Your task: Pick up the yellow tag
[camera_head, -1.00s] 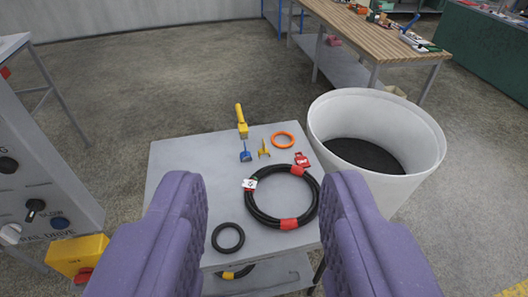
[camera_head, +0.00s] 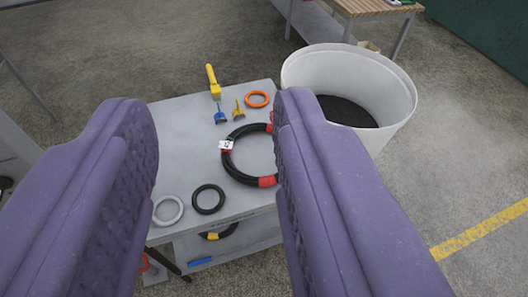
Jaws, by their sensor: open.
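The yellow tag (camera_head: 238,111) is a small yellow piece lying near the back of the grey cart top (camera_head: 183,150). It is just right of a blue tag (camera_head: 220,115) and left of and below an orange ring (camera_head: 257,99). My gripper (camera_head: 210,103) is open, with its two purple ribbed fingers wide apart and nothing between them. The tag shows in the gap between the fingers, nearer the right one. The fingers look closer to the camera than the tag, and I see no contact.
A yellow-handled tool (camera_head: 213,80) stands behind the tags. A black hose coil (camera_head: 235,167) with red bands and a white label lies in front, partly behind the right finger. Black (camera_head: 208,210) and white (camera_head: 168,222) rings lie nearer. A white bin (camera_head: 390,103) stands at right.

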